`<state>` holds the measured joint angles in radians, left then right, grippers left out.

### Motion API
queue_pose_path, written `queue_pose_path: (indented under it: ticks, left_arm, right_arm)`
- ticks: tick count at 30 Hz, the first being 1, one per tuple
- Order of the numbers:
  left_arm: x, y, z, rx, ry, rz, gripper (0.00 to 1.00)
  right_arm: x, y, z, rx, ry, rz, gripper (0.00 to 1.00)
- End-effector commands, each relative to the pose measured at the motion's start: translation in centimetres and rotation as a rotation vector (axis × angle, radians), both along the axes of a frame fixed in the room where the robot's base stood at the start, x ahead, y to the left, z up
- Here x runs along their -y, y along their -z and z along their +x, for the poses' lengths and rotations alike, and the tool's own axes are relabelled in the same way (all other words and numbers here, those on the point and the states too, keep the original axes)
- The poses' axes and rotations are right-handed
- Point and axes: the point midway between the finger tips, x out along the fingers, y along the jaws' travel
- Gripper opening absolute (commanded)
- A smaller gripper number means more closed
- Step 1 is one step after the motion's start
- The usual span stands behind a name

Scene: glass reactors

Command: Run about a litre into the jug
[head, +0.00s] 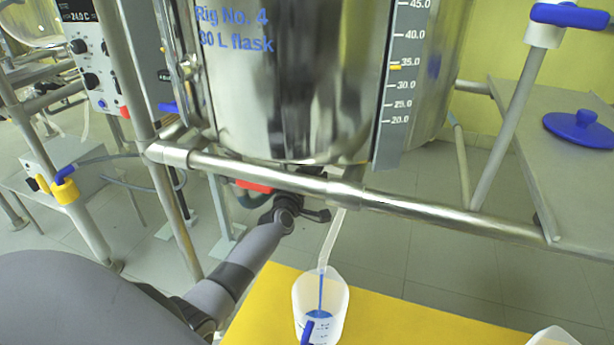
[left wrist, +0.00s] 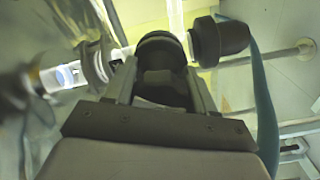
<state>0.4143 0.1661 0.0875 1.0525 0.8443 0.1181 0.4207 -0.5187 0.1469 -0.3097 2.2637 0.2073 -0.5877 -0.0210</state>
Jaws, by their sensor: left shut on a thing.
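The tube comes down from under the steel vessel (head: 290,110). My left arm reaches under the vessel; its fingertips are hidden in the head view. In the left wrist view my left gripper (left wrist: 163,88) is shut on a dark rounded handle (left wrist: 160,48). My right gripper is not in view.
A steel rail (head: 260,178) crosses in front of the vessel. A level scale (head: 402,80) has a yellow marker (head: 395,67) near 34. A second white container (head: 553,337) shows at the bottom right. A blue lid (head: 582,128) lies on the grey bench (head: 545,165).

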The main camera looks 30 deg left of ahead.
Motion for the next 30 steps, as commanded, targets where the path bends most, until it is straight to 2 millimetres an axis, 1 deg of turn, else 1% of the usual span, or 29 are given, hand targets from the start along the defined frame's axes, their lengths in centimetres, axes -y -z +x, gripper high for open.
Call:
queue_pose_path:
  ticks: [1, 6, 21, 30]
  left_arm:
    - [0.2, 0.3, -0.1, 0.008, 0.002, -0.044, 0.24]
    - [0.2, 0.3, 0.0, 0.044, 0.003, -0.202, 0.24]
    - [0.3, 0.1, 0.0, 0.153, 0.002, -0.658, 0.24]
    - [0.3, -0.1, 0.0, 0.203, 0.003, -0.865, 0.24]
  right_arm:
    - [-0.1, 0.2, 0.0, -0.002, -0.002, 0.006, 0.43]
    - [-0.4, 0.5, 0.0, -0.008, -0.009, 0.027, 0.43]
    - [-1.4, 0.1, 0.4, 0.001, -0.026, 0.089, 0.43]
    - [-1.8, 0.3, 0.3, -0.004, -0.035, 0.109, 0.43]
